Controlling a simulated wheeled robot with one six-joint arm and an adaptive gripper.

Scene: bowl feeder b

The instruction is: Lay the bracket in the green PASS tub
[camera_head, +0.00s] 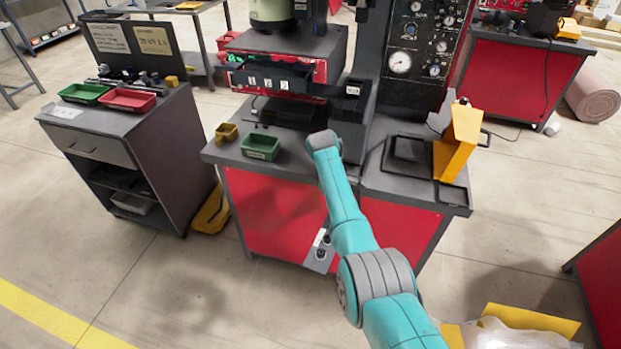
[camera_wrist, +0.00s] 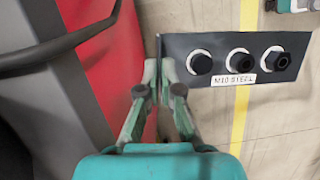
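The bracket is a dark grey plate with three black bolts and a white "M10 STEEL" label (camera_wrist: 222,80). My gripper (camera_wrist: 159,72) is shut on its thin edge, and the plate sticks out to the right of the fingertips. In the head view the bracket (camera_head: 316,262) shows low in front of the red bench front, partly behind my arm, which hides the gripper. A green tub (camera_head: 84,93) sits beside a red tub on the left cabinet. Another green tub (camera_head: 262,147) sits on the machine bench. No PASS lettering is readable on either.
The red tub (camera_head: 128,99) is on the left cabinet (camera_head: 100,118), before a board with signs (camera_head: 130,42). A small yellow bin (camera_head: 227,133) and an upright yellow container (camera_head: 457,143) stand on the machine bench (camera_head: 222,155). Open floor lies in front of the left cabinet.

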